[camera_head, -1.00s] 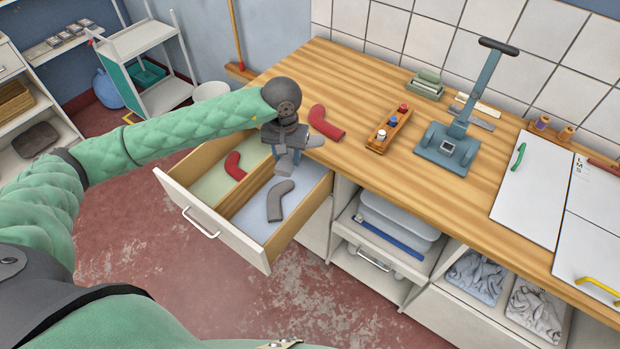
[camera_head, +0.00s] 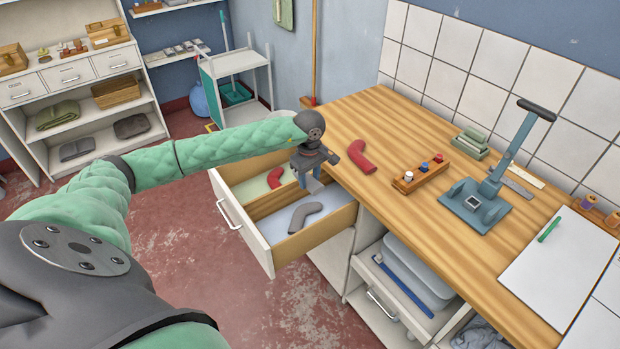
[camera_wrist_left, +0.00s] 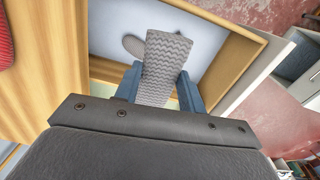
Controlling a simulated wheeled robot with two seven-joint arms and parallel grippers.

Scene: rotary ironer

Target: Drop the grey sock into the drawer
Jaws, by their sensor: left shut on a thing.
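The drawer (camera_head: 239,223) stands open under the counter, split by a wooden divider into a pale green and a pale blue compartment. My left gripper (camera_head: 312,184) is over the drawer beside the counter edge, pointing down. In the left wrist view its blue fingers are shut on a grey zigzag-patterned sock (camera_wrist_left: 164,62), held above the pale blue compartment. The held sock is mostly hidden in the head view. Another grey sock (camera_head: 305,215) lies in the pale blue compartment, partly hidden behind the held one in the wrist view. My right gripper is not in view.
A red sock (camera_head: 275,179) lies in the pale green compartment, another red sock (camera_head: 361,157) on the counter (camera_head: 395,190) close to my gripper. A wooden spool holder (camera_head: 420,174) and a blue press stand (camera_head: 480,200) are further right. Shelves stand at the back left.

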